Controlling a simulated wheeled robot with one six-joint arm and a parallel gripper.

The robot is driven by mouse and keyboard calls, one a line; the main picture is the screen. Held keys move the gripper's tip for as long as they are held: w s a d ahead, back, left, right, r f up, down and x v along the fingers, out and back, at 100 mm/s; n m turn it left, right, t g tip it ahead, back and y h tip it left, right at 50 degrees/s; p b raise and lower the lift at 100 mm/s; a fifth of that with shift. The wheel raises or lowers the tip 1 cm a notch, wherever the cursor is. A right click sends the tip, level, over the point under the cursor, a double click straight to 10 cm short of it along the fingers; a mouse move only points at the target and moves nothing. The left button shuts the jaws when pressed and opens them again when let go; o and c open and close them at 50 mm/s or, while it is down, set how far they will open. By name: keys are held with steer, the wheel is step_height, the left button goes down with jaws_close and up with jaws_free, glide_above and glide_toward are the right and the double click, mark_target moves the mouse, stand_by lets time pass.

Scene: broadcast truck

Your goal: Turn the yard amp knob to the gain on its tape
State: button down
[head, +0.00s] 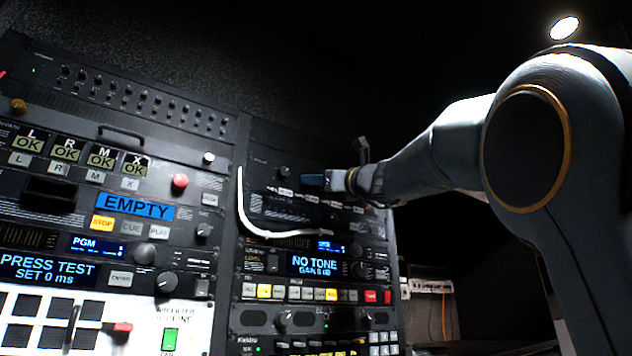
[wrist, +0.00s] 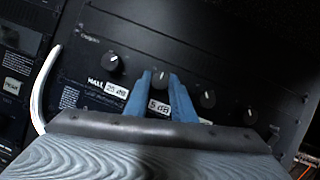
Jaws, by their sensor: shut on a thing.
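My gripper (wrist: 160,76) has its two blue fingers on either side of a small black knob (wrist: 160,80), the second in a row on a dark amp panel, and is shut on it. A white tape reading "5 dB" (wrist: 159,107) sits just below this knob, between the fingers. Any name beside that tape is hidden by the left finger, so I cannot read whether it says yard. In the head view my gripper (head: 314,180) reaches the panel from the right, and the held knob is hidden.
The knob to the left (wrist: 113,63) has the label "HALL" and a tape reading "25 dB" (wrist: 117,90). Two more knobs, one of them here (wrist: 207,99), lie to the right. A display (head: 314,264) reads "NO TONE, GAIN 0 dB".

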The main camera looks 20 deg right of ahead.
steer(key=shift+w+d+r+n+g+y, duration=0.1)
steer(key=shift+n+g+y, duration=0.25)
steer(key=shift+n+g, duration=1.7)
steer(key=shift+s+d+r+n+g+y, duration=0.15)
steer(key=shift+n+g+y, duration=0.2)
steer(key=shift+n, duration=3.55)
steer(key=shift+w+d+r+n+g+y, duration=0.3)
steer(key=shift+n+g, duration=0.8)
steer(key=shift+n, duration=1.85)
steer(key=shift+s+a+f, duration=0.15)
steer(key=shift+a+f, duration=0.05)
steer(key=shift+a, duration=0.05)
steer(key=c, duration=1.5)
jaws_free()
